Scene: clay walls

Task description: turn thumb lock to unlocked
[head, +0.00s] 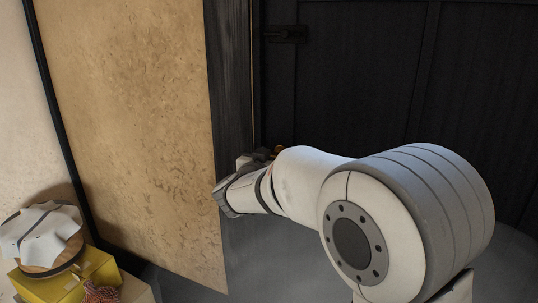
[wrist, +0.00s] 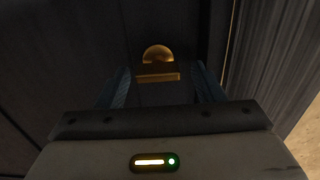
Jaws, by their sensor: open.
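The thumb lock (wrist: 158,73) is brass-coloured, with a rounded plate showing behind a bar that lies crosswise in the wrist view. It sits on a dark door (wrist: 165,20). My gripper (wrist: 161,72) is open, with one finger on each side of the lock's bar. Dark gaps show between the bar and both fingers; I cannot tell how deep the fingers reach. In the head view a small bit of the brass lock (head: 279,149) shows past my arm, beside the dark door (head: 350,75). My wrist hides most of the fingers there.
A dark post (head: 231,80) and a tan clay wall (head: 135,110) stand left of the door. A black latch or hinge (head: 287,34) is higher on the door.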

